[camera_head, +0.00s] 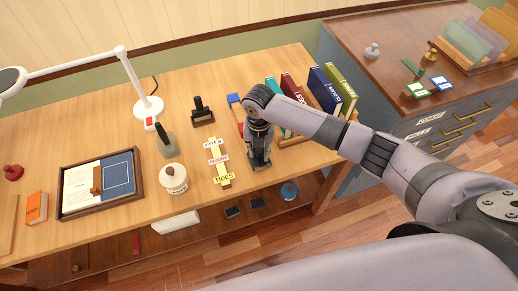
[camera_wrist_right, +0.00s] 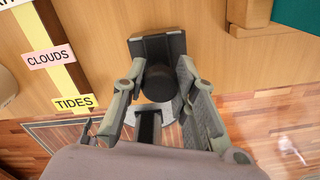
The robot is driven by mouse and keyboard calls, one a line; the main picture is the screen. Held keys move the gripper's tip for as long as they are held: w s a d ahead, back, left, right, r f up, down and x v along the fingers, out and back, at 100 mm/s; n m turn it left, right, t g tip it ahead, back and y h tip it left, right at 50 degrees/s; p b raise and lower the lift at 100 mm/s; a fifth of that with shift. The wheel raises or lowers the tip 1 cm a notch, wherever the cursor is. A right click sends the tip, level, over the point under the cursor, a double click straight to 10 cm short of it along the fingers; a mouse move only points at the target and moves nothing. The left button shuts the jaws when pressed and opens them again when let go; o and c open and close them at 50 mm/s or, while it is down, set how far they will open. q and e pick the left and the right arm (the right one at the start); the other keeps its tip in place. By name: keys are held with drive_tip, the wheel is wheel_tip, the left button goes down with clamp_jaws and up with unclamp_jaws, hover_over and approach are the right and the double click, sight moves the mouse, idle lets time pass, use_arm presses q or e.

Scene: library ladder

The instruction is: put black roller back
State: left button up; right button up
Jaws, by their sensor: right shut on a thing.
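My right gripper (camera_head: 260,150) points down at the front edge of the wooden desk, just right of the strip of word labels. In the right wrist view its two fingers (camera_wrist_right: 163,85) are closed around a dark, rounded part of the black roller (camera_wrist_right: 158,88). A flat black rectangular piece (camera_wrist_right: 150,48) shows beyond the fingertips, over the desk top. I cannot tell whether it touches the desk. In the head view the gripper hides most of the held thing. My left gripper is not in view.
The label strip (camera_head: 218,159) and a round white jar (camera_head: 173,178) stand left of the gripper. A black stamp-like object (camera_head: 202,112) is behind. Upright books (camera_head: 325,90) stand at the right. A lower shelf holds a blue round item (camera_head: 289,191).

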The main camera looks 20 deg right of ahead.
sight(259, 150)
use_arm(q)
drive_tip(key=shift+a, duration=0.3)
use_arm(e)
drive_tip(key=shift+f, duration=0.15)
drive_tip(key=o, duration=1)
drive_tip(key=shift+f, duration=0.1)
drive_tip(key=shift+r, duration=0.3)
use_arm(q)
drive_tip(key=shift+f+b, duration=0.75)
drive_tip(key=shift+b, duration=0.05)
use_arm(e)
wheel_tip(259, 150, up, 12)
drive_tip(key=shift+f, duration=0.15)
